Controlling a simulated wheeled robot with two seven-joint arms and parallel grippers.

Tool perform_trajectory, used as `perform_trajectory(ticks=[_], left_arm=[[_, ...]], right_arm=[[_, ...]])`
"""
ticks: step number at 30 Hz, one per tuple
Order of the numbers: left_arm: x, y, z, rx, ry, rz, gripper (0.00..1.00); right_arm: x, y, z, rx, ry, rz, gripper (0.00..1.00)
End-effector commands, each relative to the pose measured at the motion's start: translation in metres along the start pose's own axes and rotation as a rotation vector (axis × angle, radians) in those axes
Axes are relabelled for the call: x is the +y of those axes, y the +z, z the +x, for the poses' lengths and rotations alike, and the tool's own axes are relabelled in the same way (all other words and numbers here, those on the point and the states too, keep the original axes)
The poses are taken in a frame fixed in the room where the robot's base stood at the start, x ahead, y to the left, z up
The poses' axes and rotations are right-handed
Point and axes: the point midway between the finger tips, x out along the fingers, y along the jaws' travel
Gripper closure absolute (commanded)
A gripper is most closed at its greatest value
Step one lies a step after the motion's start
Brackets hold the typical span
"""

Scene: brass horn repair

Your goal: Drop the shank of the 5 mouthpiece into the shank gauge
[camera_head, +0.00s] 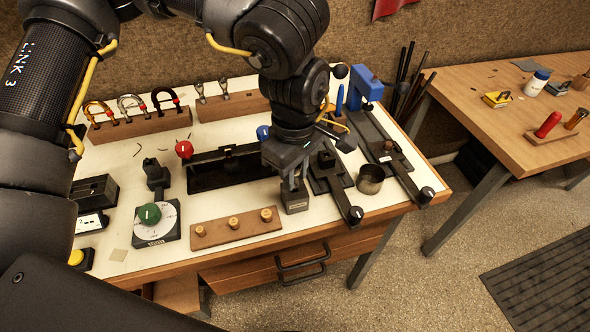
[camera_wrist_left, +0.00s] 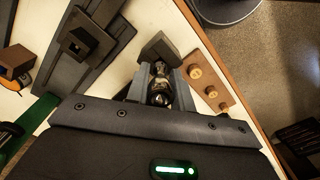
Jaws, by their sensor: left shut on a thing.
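My left gripper (camera_head: 293,180) points down over the front middle of the bench. It is shut on a shiny, dark-looking mouthpiece (camera_wrist_left: 160,90), which shows between the fingers in the left wrist view; no number on it can be read. A small dark grey block with a pale label (camera_head: 296,203), which looks like the shank gauge, stands right under the gripper. In the left wrist view the block (camera_wrist_left: 166,46) lies just past the fingertips. My right gripper is not in view.
A wooden strip with round brass-coloured pegs (camera_head: 236,228) lies left of the block. A dial fixture with a green knob (camera_head: 150,214) stands further left. Dark slide fixtures (camera_head: 333,178) and a metal cup (camera_head: 370,179) stand to the right. The bench's front edge is close.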

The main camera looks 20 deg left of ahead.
Motion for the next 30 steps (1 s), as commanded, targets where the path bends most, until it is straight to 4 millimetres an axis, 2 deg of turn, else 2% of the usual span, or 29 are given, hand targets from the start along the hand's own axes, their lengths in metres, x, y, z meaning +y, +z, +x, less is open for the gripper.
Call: perform_trajectory(ticks=[26, 27, 30], left_arm=[[-0.0003, -0.0002, 0.0088, 0.0, -0.001, 0.0, 1.0], [-0.0003, -0.0002, 0.0089, 0.001, -0.001, 0.0, 0.75], [-0.0003, -0.0002, 0.0092, 0.0, -0.001, 0.0, 0.62]], right_arm=[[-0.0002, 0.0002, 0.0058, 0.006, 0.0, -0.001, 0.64], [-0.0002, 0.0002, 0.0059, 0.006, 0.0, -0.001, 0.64], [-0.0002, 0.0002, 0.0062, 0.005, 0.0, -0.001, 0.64]])
